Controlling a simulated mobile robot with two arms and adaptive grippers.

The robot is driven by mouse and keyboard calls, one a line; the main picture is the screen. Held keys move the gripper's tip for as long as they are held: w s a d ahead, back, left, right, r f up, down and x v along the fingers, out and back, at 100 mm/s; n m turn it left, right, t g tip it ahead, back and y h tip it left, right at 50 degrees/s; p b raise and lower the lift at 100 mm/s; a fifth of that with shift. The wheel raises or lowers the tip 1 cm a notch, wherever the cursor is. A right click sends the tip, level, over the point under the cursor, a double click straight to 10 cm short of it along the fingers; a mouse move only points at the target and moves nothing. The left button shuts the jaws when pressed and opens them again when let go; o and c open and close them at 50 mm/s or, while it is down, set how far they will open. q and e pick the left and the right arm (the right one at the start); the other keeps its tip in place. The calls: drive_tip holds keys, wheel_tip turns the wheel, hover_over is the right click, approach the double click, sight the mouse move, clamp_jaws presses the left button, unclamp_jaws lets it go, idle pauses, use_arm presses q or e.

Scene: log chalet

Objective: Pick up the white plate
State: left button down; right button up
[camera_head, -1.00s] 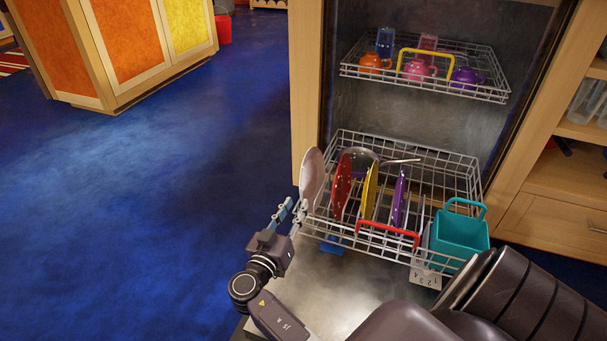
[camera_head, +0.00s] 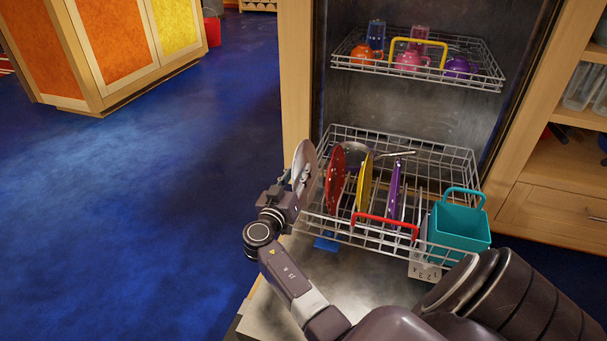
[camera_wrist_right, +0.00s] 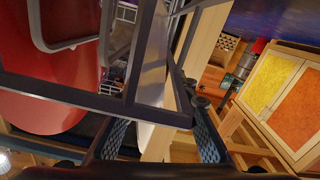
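The white plate (camera_head: 302,162) stands on edge at the left end of the lower dishwasher rack (camera_head: 462,178), left of a red plate (camera_head: 335,180). My right gripper (camera_head: 296,184) is at the plate's lower left edge, partly overlapping it in the head view. In the right wrist view, my right gripper (camera_wrist_right: 160,137) has its two fingers well apart, with a pale strip of the white plate (camera_wrist_right: 146,138) showing between them. Rack wires cross in front there, and contact with the plate cannot be made out. My left gripper is not in view.
A yellow plate (camera_head: 363,182), a purple plate (camera_head: 394,186) and a pan (camera_head: 356,153) share the lower rack. A teal basket (camera_head: 459,227) is at its right front. The upper rack (camera_head: 478,82) holds cups. Blue floor (camera_head: 140,210) is clear on the left.

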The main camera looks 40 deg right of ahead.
drive_tip(key=shift+w+d, duration=0.1)
drive_tip(key=shift+d, duration=0.05)
clamp_jaws()
drive_tip(key=shift+r, duration=0.1)
idle(0.3)
